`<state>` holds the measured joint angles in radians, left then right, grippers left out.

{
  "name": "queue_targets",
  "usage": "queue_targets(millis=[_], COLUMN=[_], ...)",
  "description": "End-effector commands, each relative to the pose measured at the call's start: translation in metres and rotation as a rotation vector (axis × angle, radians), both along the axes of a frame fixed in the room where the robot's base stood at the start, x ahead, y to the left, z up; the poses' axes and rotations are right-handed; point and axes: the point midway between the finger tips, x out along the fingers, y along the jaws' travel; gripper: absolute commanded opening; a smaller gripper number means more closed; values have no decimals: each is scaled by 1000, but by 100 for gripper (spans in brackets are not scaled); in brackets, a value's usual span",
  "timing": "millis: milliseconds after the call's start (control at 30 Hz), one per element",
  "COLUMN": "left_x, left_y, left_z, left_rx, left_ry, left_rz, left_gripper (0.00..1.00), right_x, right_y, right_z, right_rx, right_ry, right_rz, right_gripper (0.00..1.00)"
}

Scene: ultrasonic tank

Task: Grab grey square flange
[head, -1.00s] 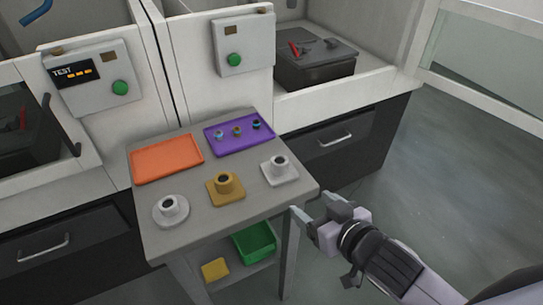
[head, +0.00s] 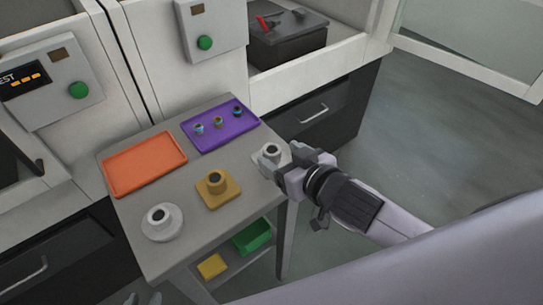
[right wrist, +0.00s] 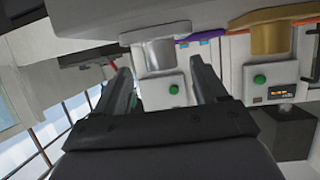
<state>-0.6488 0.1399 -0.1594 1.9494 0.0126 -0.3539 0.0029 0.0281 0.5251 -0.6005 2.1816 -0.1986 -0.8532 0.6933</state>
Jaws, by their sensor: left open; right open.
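The grey square flange (head: 269,153), a pale square plate with a round dark-bored hub, sits at the right edge of the small table. My right gripper (head: 283,162) is open right beside it and hides part of its plate. In the right wrist view, the picture is upside down and the flange's hub (right wrist: 161,54) shows between and beyond the open fingers (right wrist: 160,85). I cannot tell whether they touch it. My left gripper (head: 148,299) barely shows at the bottom edge.
A gold square flange (head: 217,196) and a grey round flange (head: 162,231) stand to the left on the table (head: 190,168). An orange tray (head: 145,163) and a purple tray (head: 245,136) with small parts lie behind. A green bin (head: 254,240) is on the shelf below.

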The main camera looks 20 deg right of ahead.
Motion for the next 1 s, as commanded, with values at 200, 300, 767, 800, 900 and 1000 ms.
queue_targets(millis=[200,300,767,800,900,1000], left_x=[0,0,0,0,0,0], left_y=[0,0,0,0,0,0], left_z=[2,2,2,2,2,2], left_rx=[0,0,0,0,0,0], left_ry=[0,1,1,1,1,1], left_rz=[0,0,0,0,0,0], left_gripper=[43,43,43,43,43,43], right_x=[26,34,37,37,37,37], right_y=[9,12,13,13,13,13], right_z=[-9,-12,-14,-14,-13,-13], right_rx=[-1,1,0,0,1,1], right_ry=[0,-1,0,0,-3,-3], right_rz=[0,1,2,2,2,2], right_gripper=[72,72,29,16,7,7])
